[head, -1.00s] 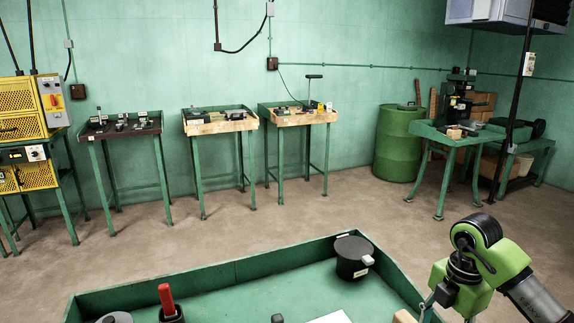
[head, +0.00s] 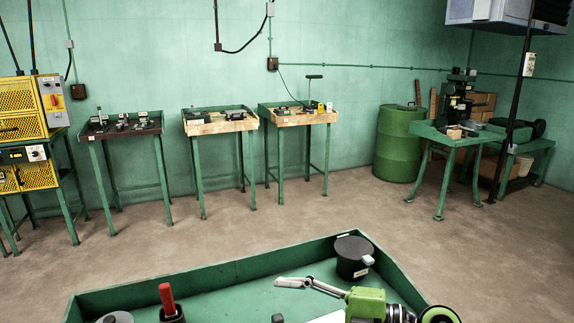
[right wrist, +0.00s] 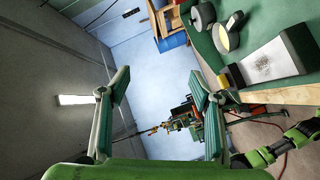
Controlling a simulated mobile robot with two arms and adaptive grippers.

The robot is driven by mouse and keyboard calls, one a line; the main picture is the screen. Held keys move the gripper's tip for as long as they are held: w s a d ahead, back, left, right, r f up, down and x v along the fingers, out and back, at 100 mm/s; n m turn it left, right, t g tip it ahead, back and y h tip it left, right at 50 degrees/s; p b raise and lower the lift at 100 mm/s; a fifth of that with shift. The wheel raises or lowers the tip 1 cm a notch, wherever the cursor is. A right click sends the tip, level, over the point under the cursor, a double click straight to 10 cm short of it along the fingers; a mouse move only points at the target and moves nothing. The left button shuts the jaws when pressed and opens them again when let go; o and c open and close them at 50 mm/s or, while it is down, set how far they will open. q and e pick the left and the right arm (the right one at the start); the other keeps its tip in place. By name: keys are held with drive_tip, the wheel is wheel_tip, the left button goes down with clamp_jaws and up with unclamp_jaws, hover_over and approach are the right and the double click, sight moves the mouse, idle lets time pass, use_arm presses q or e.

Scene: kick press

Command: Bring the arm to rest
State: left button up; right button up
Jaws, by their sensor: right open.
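My right arm's green gripper comes in at the lower right of the head view. Its two grey fingers (head: 282,282) point left, over the green-walled bench (head: 215,275). In the right wrist view the fingers (right wrist: 160,82) stand wide apart with nothing between them, so the gripper is open and empty. A green and black arm part of mine (right wrist: 285,142) shows at that view's lower right. My left gripper cannot be made out in either view.
On the bench are a black lidded pot (head: 352,257), a red-handled tool in a dark holder (head: 167,298) and a pale plate (right wrist: 275,65). Three small green-legged tables (head: 125,130) stand by the far wall, with a green drum (head: 400,145) to their right. The floor between is clear.

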drive_tip(key=w+d+r+m+t+h, duration=0.2)
drive_tip(key=w+d+r+m+t, duration=0.2)
drive_tip(key=d+r+m+t, duration=0.65)
drive_tip(key=d+f+m+t+h, duration=0.5)
drive_tip(key=f+m+h, duration=0.2)
drive_tip(key=m+h, duration=0.3)
drive_tip(key=s+d+f+m+g+h, duration=0.2)
drive_tip(key=d+f+m+g+h, duration=0.15)
drive_tip(key=f, duration=0.45)
drive_tip(key=s+d+f+m+g+h, duration=0.2)
drive_tip(key=s+d+f+g, duration=0.15)
drive_tip(key=f, duration=0.35)
drive_tip(key=s+a+f+g+y, duration=0.1)
drive_tip(key=s+f+g, duration=0.4)
drive_tip(key=s+f, duration=0.45)
drive_tip(key=s+a+f+g+y, duration=0.1)
drive_tip(key=s+f+g, duration=0.45)
drive_tip(key=s, duration=0.75)
wheel_tip(320, 180, down, 29)
drive_tip(key=s, duration=0.3)
drive_tip(key=s+d+f+n+g, duration=0.1)
drive_tip(key=s+d+f+g, duration=0.1)
drive_tip(key=s+f, duration=1.2)
drive_tip(key=shift+s+d+f, duration=0.25)
drive_tip(key=shift+s+d, duration=0.1)
drive_tip(key=shift+s, duration=0.6)
